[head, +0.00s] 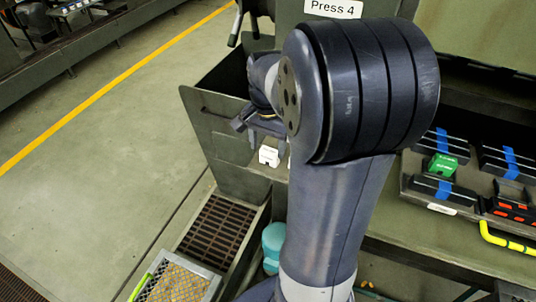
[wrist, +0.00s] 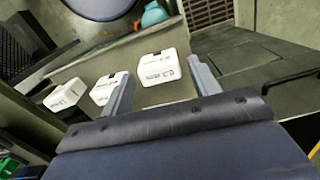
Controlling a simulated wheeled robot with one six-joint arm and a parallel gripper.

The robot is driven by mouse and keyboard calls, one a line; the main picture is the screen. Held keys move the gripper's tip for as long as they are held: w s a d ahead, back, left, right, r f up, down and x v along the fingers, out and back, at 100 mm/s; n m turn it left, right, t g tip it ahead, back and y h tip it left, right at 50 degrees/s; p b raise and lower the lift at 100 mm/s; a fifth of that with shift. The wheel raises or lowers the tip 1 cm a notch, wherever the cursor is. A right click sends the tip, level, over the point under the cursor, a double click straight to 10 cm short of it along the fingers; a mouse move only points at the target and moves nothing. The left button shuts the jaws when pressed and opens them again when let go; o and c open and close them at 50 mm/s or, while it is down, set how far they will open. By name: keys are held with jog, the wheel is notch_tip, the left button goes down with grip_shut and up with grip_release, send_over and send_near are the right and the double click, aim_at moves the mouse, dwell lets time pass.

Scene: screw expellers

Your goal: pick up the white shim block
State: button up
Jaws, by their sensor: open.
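Three white blocks with dark print stand in a row on a grey-green surface in the wrist view: a right one (wrist: 163,70), a middle one (wrist: 104,90) and a left one (wrist: 66,96). The print is too small to read surely. My gripper (wrist: 161,70) is open, with the right block in view between its two fingers; I cannot tell whether they touch it. The left finger partly covers the middle block's edge. In the head view my gripper (head: 258,127) is partly hidden by my arm, and one white block (head: 268,155) shows just below it.
A panel labelled Press 4 (head: 333,8) stands behind my arm. A tray (head: 408,168) with dark bars and a green block (head: 443,166) lies right. A floor grate (head: 217,232), a mesh-topped box (head: 180,284) and a teal container (head: 273,240) are below. Open floor lies left.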

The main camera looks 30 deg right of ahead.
aim_at(269, 152)
notch_tip(269, 152, down, 4)
jog(key=shift+d+f, duration=0.1)
jog(key=shift+c, duration=0.5)
jog(key=c, duration=0.7)
jog(key=shift+o, duration=0.2)
